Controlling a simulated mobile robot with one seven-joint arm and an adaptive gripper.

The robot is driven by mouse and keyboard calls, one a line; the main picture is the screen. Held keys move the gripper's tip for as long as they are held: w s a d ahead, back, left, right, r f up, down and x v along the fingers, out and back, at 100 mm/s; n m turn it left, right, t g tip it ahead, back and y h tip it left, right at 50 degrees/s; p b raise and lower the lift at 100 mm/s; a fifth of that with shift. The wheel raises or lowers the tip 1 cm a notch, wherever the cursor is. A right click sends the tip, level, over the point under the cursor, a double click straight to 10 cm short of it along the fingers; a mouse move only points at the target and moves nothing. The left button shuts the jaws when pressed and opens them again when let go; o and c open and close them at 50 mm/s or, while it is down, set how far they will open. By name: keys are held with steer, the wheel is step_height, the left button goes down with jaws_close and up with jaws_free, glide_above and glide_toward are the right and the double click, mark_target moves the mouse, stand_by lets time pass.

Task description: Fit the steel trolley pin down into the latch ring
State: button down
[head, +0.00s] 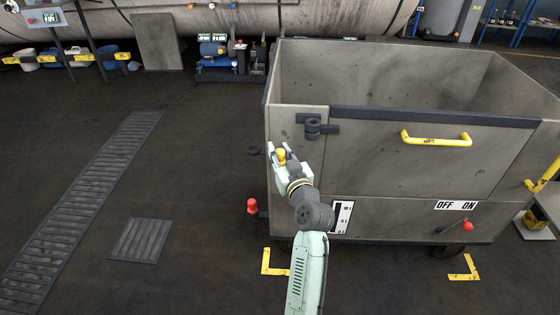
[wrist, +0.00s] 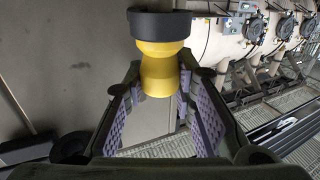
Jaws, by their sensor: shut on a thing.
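I cannot make out the steel shaft. The dark latch ring (head: 313,127) sits on a bar on the trolley's front panel, up and right of my gripper and apart from the pin. A dark round part, perhaps this ring (wrist: 70,148), shows lower left in the wrist view.
The grey trolley (head: 375,165) has a yellow handle (head: 436,138) and an OFF/ON lever with a red knob (head: 468,225). A small dark ring (head: 253,150) shows left of the trolley; its mounting is unclear. Open floor lies left, with grating (head: 90,195).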

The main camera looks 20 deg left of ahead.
steer(key=shift+r, duration=0.1)
step_height(320, 180, up, 18)
stand_by(0.8)
steer(key=shift+d+f, duration=0.1)
steer(key=shift+f, duration=0.1)
